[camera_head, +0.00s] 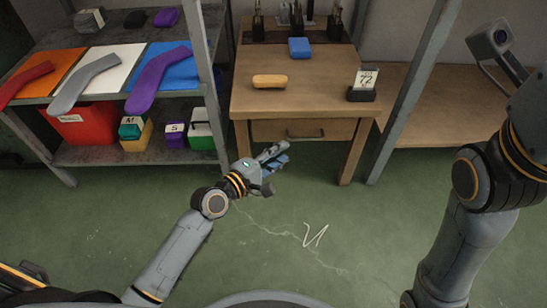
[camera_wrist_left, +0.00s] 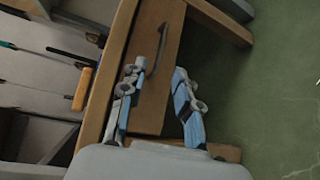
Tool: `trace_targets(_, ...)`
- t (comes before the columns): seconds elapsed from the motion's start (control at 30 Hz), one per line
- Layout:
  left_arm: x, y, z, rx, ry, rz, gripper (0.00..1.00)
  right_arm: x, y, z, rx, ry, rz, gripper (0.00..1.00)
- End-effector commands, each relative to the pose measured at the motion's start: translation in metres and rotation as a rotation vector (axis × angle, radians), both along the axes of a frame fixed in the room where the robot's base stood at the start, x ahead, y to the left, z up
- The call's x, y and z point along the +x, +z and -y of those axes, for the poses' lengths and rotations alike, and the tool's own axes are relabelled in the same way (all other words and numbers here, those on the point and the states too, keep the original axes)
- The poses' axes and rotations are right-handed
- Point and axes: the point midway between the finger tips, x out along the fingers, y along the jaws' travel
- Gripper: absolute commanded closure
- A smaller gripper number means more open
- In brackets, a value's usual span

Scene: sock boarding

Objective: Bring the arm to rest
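My left gripper (camera_head: 272,160) is in front of the wooden table, over the green floor, with its arm coming in from the lower left. In the left wrist view its two fingers with blue pads stand apart (camera_wrist_left: 160,80), with nothing between them. Beyond them are the table's drawer front and curved handle (camera_wrist_left: 153,55), and the fingers do not clearly touch either. My right arm (camera_head: 465,215) is raised at the right edge of the head view. Its gripper fingers do not show.
The wooden table (camera_head: 335,80) carries a tan block (camera_head: 270,81), a blue block (camera_head: 299,47) and a number card (camera_head: 366,79). The shelf (camera_head: 95,154) at left holds sock shapes on coloured sheets, a red bin (camera_head: 82,128) and several boxes. A metal post (camera_head: 413,90) stands right of the table. Open floor lies in front.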

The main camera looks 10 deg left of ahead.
Motion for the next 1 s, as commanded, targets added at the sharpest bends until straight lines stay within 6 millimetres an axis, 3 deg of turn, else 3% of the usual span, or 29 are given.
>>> trace_targets(0.2, -0.018, 0.003, -0.011, 0.0, 0.0, 0.0, 0.68, 0.0, 0.0, 0.0, 0.0, 0.0, 0.001, 1.0)
trace_targets(0.77, -0.019, 0.005, -0.011, 0.002, 0.002, 0.004, 0.68, 0.0, 0.001, 0.0, 0.001, 0.0, 0.0, 1.0)
trace_targets(0.87, -0.019, 0.024, -0.013, 0.035, 0.023, 0.067, 0.68, 0.005, 0.002, 0.0, 0.001, 0.0, -0.02, 1.0)
trace_targets(0.97, -0.02, 0.073, -0.017, 0.129, 0.086, 0.233, 0.68, 0.016, 0.001, 0.001, 0.003, 0.003, -0.065, 1.0)
trace_targets(1.0, -0.022, 0.099, -0.02, 0.178, 0.124, 0.323, 0.68, 0.022, 0.0, 0.002, 0.004, 0.004, -0.089, 1.0)
